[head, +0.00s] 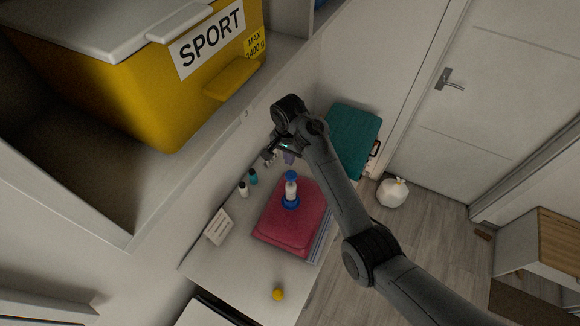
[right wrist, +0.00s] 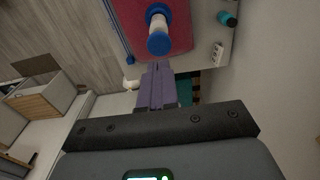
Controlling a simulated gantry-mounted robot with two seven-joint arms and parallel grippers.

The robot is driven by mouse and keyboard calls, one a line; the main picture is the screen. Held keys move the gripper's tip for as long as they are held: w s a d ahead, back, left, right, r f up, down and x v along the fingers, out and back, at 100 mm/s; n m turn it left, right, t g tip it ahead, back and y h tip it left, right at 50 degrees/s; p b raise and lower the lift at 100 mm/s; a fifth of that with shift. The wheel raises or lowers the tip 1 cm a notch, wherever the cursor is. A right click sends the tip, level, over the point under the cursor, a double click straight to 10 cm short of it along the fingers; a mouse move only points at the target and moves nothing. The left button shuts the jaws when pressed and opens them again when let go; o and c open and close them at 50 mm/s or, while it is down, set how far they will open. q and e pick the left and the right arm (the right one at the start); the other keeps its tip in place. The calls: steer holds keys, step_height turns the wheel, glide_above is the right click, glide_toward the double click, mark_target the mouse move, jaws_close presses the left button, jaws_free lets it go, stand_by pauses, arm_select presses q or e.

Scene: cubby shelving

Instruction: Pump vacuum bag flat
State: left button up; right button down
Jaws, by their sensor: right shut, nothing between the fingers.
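The vacuum bag (head: 283,235) is a dark red, pillow-shaped bag lying on the light shelf top in the head view. A pump (head: 291,190) with a white body, blue head and blue base stands on it. In the right wrist view the pump's blue head (right wrist: 159,43) is near the top, with the red bag (right wrist: 125,22) around it. My right gripper (head: 288,158) is shut and empty, just beyond the pump in the head view. Its purple fingers (right wrist: 157,88) point towards the pump; they look apart from it. My left gripper is out of view.
Small bottles (head: 253,177) and a white slotted block (head: 218,227) stand left of the bag. A yellow ball-like object (head: 278,294) lies in front. A yellow SPORT bin (head: 165,95) sits in a cubby at upper left. A teal case (head: 352,140) is behind my arm.

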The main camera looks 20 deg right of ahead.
step_height(320, 180, up, 4)
steer(key=shift+f+b, duration=0.2)
steer(key=shift+b, duration=0.1)
stand_by(0.9)
